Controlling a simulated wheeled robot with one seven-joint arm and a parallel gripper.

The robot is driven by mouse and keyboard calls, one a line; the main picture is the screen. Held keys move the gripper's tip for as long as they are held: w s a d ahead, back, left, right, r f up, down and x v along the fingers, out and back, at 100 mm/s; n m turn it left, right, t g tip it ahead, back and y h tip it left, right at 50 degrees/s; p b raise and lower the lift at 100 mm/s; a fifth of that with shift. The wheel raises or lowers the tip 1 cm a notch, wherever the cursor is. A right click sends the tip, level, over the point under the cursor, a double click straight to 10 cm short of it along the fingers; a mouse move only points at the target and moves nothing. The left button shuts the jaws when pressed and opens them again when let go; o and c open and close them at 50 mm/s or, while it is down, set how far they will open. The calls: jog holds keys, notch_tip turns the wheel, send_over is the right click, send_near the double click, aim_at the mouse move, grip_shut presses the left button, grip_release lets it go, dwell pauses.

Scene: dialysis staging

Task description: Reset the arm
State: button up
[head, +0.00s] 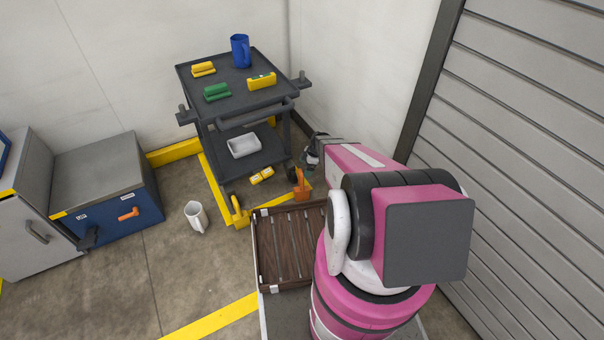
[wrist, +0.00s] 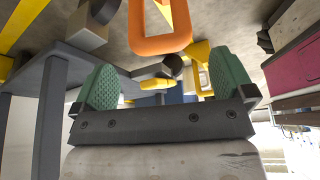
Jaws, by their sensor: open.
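My pink and black arm (head: 420,225) rises at the right of the head view and reaches back toward the cart. My gripper (head: 312,152) is at its far end, to the right of the cart and partly hidden by the arm. In the wrist view my gripper (wrist: 163,82) shows two green finger pads spread wide apart. It is open, and nothing is held between the pads. An orange item (wrist: 160,30) shows beyond the fingers in the wrist view.
A grey cart (head: 228,103) holds a blue jug (head: 240,50), yellow and green items, and a white bin (head: 244,146) below. A wooden slatted tray (head: 265,262) is near my arm. A shutter (head: 530,130) closes the right.

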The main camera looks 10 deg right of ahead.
jog(key=s+r+m+h, duration=0.1)
jog(key=s+r+m, duration=0.5)
jog(key=r, duration=0.5)
jog(key=s+a+r+m+h, duration=0.1)
jog(key=s+r+m+h, duration=0.1)
jog(key=s+r+m, duration=0.4)
jog(key=s+a+r+m+h, duration=0.1)
jog(key=s+r+m, duration=0.5)
jog(key=r, duration=1)
jog(key=shift+s+a+r+h, duration=0.2)
jog(key=shift+s+a+h, duration=0.1)
jog(key=shift+s, duration=1.4)
